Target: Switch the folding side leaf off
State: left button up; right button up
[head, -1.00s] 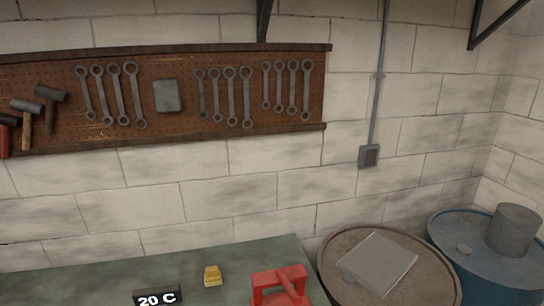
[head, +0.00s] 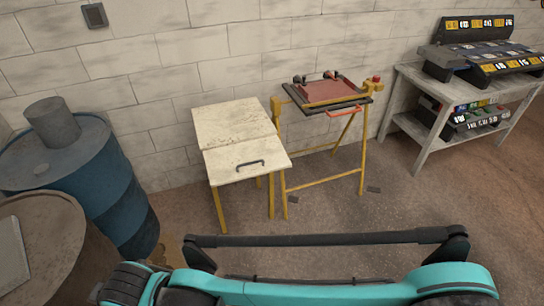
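The pale folding side leaf (head: 228,168) stands out level, or nearly so, left of a yellow-legged bench. It has a dark handle (head: 250,163) near its front edge, and a seam separates it from a pale back panel (head: 232,122). Yellow legs show below it. The bench (head: 352,170) has a dark top, a reddish plate (head: 330,89), a red handle (head: 345,111) on its front edge and a red knob (head: 376,79) at its right corner. Neither of my grippers shows in the head view.
Blue (head: 118,190) and brown (head: 75,235) drums stand at the left. A grey table (head: 412,72) with racks of parts stands at the right. Open floor (head: 340,212) lies before the bench. My own teal parts and a dark bar cross the bottom.

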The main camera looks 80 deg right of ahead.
aim_at(230, 164)
jog(key=z, duration=2.35)
jog(key=i+z, duration=0.15)
jog(key=i+l+u, duration=0.15)
jog(key=i+u, duration=0.2)
jog(key=i, duration=0.5)
